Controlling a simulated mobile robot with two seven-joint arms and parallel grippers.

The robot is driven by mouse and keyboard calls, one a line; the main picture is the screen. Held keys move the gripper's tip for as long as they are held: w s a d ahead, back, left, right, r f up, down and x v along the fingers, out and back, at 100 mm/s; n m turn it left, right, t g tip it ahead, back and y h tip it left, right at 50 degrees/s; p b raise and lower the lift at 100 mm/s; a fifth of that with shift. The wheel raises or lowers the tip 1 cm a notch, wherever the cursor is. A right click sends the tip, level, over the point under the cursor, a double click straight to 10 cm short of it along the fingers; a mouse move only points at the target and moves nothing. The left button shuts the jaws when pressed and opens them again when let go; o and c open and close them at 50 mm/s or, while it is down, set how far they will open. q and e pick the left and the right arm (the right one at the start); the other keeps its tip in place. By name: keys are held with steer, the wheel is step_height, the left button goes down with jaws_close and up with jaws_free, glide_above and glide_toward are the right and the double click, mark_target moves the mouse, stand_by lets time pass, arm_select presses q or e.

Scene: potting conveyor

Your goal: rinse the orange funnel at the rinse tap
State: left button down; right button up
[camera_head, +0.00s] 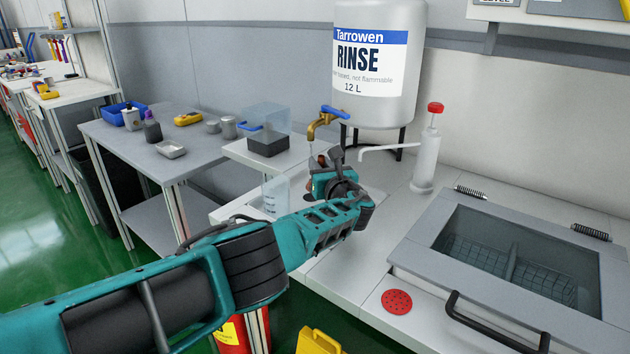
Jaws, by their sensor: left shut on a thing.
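The brass rinse tap (326,121) with a blue lever sticks out below the white RINSE tank (378,70). A thin pale line, seemingly water, hangs below its spout. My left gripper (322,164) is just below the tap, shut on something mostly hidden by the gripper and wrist. A small orange-brown patch (310,186) shows beside the fingers; it is likely the orange funnel, but its shape and tilt cannot be made out. My right gripper is not in view.
A pump bottle with a red top (428,150) stands right of the tap, its spout reaching towards my gripper. A lidded basin (480,285) fills the right. A clear box (266,132) and a grey side table (150,150) with small items stand left.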

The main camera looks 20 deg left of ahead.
arm_select(q)
steer(key=shift+a+p, duration=0.45)
steer(key=shift+a, duration=0.15)
steer(key=shift+d, duration=0.1)
steer(key=shift+d+b, duration=0.5)
steer(key=shift+b, duration=0.1)
steer(key=shift+a, duration=0.15)
steer(key=shift+a+p, duration=0.45)
steer(key=shift+p, duration=0.1)
